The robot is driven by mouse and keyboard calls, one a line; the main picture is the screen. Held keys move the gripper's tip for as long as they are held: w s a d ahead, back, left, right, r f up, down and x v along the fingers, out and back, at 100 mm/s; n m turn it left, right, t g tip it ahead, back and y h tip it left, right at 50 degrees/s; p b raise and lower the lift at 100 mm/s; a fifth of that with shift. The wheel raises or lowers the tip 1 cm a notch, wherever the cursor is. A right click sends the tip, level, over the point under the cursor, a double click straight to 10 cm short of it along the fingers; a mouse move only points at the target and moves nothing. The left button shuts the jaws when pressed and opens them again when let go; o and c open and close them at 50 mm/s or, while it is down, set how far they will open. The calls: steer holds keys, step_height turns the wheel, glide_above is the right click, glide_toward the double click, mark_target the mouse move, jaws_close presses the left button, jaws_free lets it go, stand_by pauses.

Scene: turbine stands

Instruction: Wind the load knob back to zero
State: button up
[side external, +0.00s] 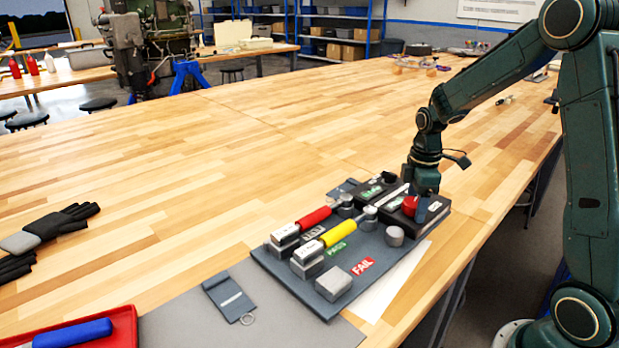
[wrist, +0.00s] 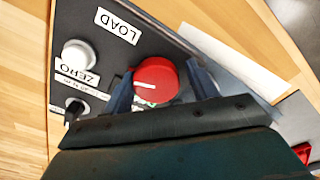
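The red load knob (wrist: 157,78) sits on a dark panel with a white LOAD label (wrist: 118,26). Its white pointer line points to the left in the wrist view. My gripper (wrist: 161,70) has one finger on each side of the knob. The left finger is close against the knob's edge, and a small gap shows at the right finger. In the side view the knob (side external: 409,206) is partly hidden behind my gripper (side external: 422,207), which points down at the dark box (side external: 433,213). The dial marks are mostly hidden.
A white button (wrist: 78,53) by a ZERO label (wrist: 77,73) and a small black switch (wrist: 74,106) are on the same panel. The wooden bench behind is largely clear.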

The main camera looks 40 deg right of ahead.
mark_target(415, 202)
steer(key=shift+w+d, duration=0.15)
steer(key=shift+w, duration=0.25)
steer(key=shift+c, duration=1.3)
steer(key=shift+r, duration=0.15)
steer(key=o, duration=0.4)
steer(key=shift+r, duration=0.8)
steer(key=shift+o, duration=0.2)
steer(key=shift+s+r, duration=0.15)
steer(key=shift+r, duration=1.45)
steer(key=shift+c, duration=1.1)
steer(key=m, duration=0.1)
steer(key=r+m, duration=0.1)
steer(key=m, duration=0.2)
steer(key=shift+r+m, duration=0.3)
steer(key=shift+m, duration=0.1)
steer(key=m, duration=0.2)
steer(key=r+m, duration=0.1)
steer(key=m, duration=0.1)
steer(key=shift+r, duration=0.2)
